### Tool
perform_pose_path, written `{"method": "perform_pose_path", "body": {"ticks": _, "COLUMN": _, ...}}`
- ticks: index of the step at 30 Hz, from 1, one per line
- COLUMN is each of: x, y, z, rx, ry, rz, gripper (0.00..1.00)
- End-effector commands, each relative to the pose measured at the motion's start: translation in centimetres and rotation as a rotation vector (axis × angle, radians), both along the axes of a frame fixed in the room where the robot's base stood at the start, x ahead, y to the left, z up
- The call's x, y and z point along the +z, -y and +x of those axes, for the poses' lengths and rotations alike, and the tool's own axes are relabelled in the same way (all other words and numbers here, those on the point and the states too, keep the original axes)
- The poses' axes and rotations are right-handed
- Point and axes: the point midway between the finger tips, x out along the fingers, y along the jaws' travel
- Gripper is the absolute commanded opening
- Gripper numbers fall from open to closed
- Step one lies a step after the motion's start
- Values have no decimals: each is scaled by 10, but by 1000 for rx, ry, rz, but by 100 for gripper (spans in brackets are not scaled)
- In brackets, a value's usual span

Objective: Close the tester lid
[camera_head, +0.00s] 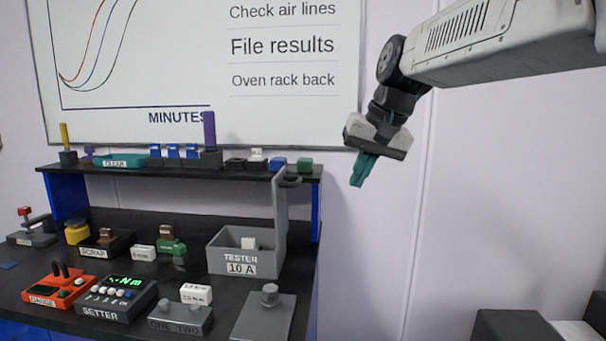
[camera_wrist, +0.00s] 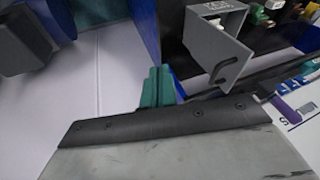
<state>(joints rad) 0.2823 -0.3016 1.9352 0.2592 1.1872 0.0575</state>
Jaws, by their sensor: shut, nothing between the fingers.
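The tester (camera_head: 245,262) is a grey open box labelled "TESTER 10 A" on the right part of the dark bench. Its grey lid (camera_head: 280,215) stands upright at the box's right side, with a dark handle loop (camera_head: 291,181) near its top. A small white block (camera_head: 249,243) shows inside the box. In the wrist view the lid (camera_wrist: 212,60) shows with its dark handle (camera_wrist: 233,66). My gripper (camera_head: 361,172), with green fingers, is shut and empty. It hangs to the right of the lid and apart from it. The fingers also show in the wrist view (camera_wrist: 158,88).
A shelf (camera_head: 200,170) with small items runs behind the bench. A grey block with a knob (camera_head: 266,312) stands in front of the tester. The setter (camera_head: 117,300), orange gauge (camera_head: 58,285) and "ONE TWO" block (camera_head: 180,318) stand to the left.

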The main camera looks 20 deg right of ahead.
Motion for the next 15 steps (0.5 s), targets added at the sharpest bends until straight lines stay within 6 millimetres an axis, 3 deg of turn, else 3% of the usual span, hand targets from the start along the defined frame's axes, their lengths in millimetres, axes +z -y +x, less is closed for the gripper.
{"method": "perform_pose_path", "body": {"ticks": 1, "x": 21, "y": 6, "z": 19, "rx": -24, "ry": 43, "rz": 19, "gripper": 0}}
{"method": "perform_pose_path", "body": {"ticks": 3, "x": 45, "y": 7, "z": 34, "rx": -39, "ry": 94, "rz": 41, "gripper": 0}}
{"method": "perform_pose_path", "body": {"ticks": 7, "x": 71, "y": 2, "z": 44, "rx": -49, "ry": 155, "rz": 67, "gripper": 0}}
{"method": "perform_pose_path", "body": {"ticks": 11, "x": 62, "y": -1, "z": 50, "rx": -59, "ry": 155, "rz": 78, "gripper": 0}}
{"method": "perform_pose_path", "body": {"ticks": 15, "x": 42, "y": -5, "z": 62, "rx": -57, "ry": 154, "rz": 77, "gripper": 0}}
